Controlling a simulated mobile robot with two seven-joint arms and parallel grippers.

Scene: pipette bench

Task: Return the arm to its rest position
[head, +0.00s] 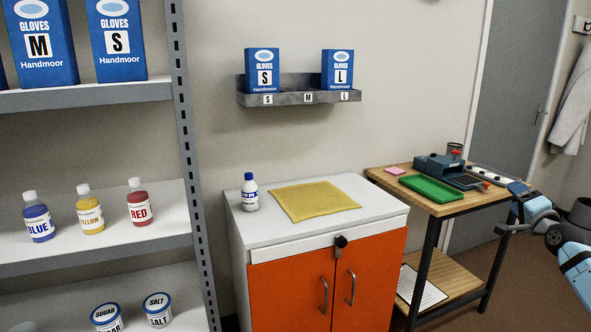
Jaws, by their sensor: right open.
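My right arm (578,262), light blue and dark grey, comes in from the right edge. My right gripper (510,212) is open, with nothing seen between its fingers. It shows in front of the right end of the wooden table (450,207); I cannot tell how far it is from the table edge. My left gripper and left arm are out of view.
The table bears a green tray (432,189), a blue-grey device (440,165) and a pink pad (395,171). A white-topped orange cabinet (290,290) holds a bottle (250,193) and a yellow cloth (315,200). A shelf rack (183,130) stands left. Floor shows at lower right.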

